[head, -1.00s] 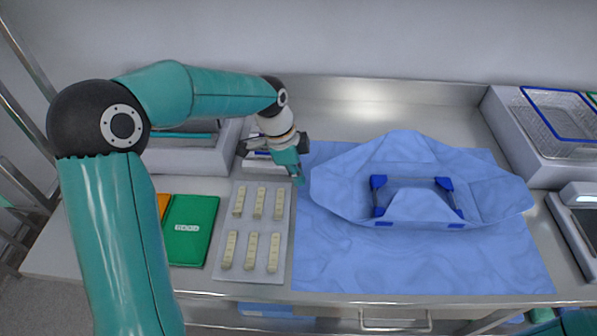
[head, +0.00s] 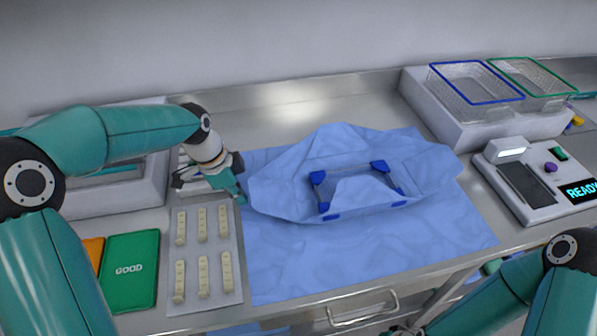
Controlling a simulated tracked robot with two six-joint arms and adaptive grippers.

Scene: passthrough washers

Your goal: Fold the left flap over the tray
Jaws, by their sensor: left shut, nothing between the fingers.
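The blue wrap sheet (head: 390,250) lies on the steel counter with a blue-cornered tray (head: 320,190) at its middle. The left flap (head: 272,190) stands raised and creased beside the tray, not lying over it. A near piece of cloth (head: 362,192) lies partly over the tray, hiding some of it. The back flap (head: 340,142) rises behind it. My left gripper (head: 241,199) is shut and empty, pointing down at the sheet's left edge, just left of the left flap. My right gripper (head: 402,330) is partly cut off at the bottom edge; its fingers are unclear.
A grey tray of several beige strips (head: 238,285) and a green "GOOD" folder (head: 130,270) lie left of the sheet. Wire baskets (head: 475,90) stand at back right. A device reading "READY" (head: 530,185) stands at right. Bare counter shows behind the sheet.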

